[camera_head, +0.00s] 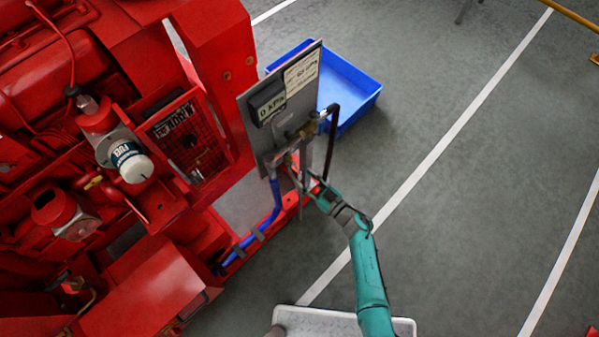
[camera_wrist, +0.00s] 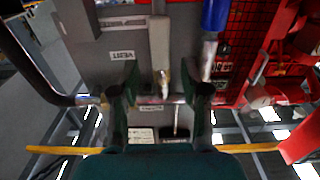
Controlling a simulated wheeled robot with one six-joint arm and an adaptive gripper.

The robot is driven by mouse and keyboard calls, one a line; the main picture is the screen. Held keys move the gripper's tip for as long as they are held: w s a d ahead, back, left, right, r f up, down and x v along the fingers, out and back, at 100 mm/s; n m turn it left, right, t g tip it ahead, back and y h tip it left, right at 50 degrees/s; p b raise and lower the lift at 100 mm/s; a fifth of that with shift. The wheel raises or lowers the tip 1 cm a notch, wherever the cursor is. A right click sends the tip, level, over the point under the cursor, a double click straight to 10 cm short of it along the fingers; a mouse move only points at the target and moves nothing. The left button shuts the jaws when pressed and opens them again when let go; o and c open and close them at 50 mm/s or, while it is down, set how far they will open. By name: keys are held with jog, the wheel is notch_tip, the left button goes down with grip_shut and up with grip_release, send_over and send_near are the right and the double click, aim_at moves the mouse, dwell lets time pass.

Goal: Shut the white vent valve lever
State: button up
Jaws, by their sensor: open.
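The white vent valve lever (camera_wrist: 160,42) shows in the wrist view as a pale upright bar, with a brass piece at its lower end. My gripper (camera_wrist: 161,84) is open; its two dark fingers stand left and right of the lever's lower end, with gaps on both sides. I cannot tell whether the lever lies between the fingertips in depth. In the head view my gripper (camera_head: 303,172) is just below the brass valve fittings (camera_head: 309,130) on the grey panel (camera_head: 254,133). The lever cannot be made out clearly there.
A dark bent pipe (camera_head: 331,145) runs down right beside my gripper. A blue hose (camera_head: 276,207) drops below the panel. The red pumpset (camera_head: 228,50) fills the left. A blue tray (camera_head: 357,86) lies behind the panel. The floor on the right is open.

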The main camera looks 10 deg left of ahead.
aim_at(301, 175)
jog(key=shift+x, duration=1.75)
grip_shut()
